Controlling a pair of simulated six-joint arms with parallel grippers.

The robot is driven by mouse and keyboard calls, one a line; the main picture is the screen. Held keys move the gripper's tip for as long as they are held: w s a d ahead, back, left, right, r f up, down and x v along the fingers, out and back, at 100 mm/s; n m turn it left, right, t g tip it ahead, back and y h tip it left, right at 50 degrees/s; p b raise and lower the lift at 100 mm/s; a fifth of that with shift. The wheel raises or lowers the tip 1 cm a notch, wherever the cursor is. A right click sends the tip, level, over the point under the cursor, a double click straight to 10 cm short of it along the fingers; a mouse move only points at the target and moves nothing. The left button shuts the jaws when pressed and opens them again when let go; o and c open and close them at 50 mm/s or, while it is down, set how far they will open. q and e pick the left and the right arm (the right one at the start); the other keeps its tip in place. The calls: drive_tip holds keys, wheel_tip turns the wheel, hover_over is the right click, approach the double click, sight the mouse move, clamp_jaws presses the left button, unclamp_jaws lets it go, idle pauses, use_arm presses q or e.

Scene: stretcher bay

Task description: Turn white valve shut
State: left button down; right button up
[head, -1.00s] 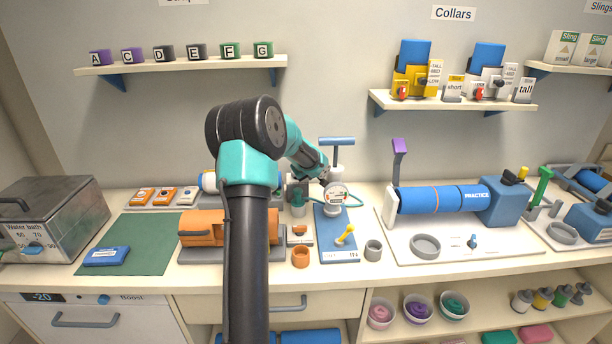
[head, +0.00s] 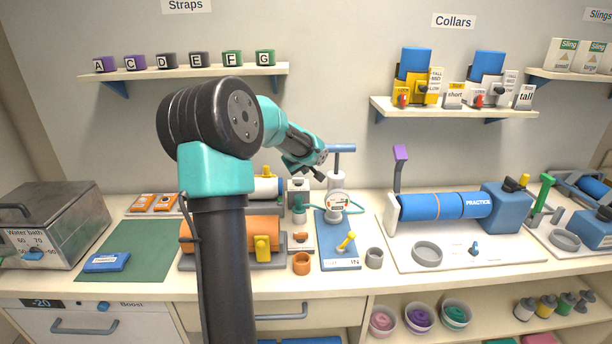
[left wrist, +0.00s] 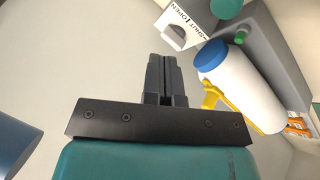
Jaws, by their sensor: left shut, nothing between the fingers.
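My right gripper is not in view.
A pump with a round gauge (head: 337,202) and blue handle stands close right of my left gripper. A white cylinder with a blue cap (left wrist: 211,55) and yellow strap lies beside the valve. An orange cylinder (head: 228,229) lies in front. The green mat (head: 125,250) has clear room.

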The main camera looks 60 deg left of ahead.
use_arm(q)
drive_tip(key=v, duration=0.6)
drive_tip(key=shift+r, duration=0.15)
drive_tip(key=shift+d, duration=0.15)
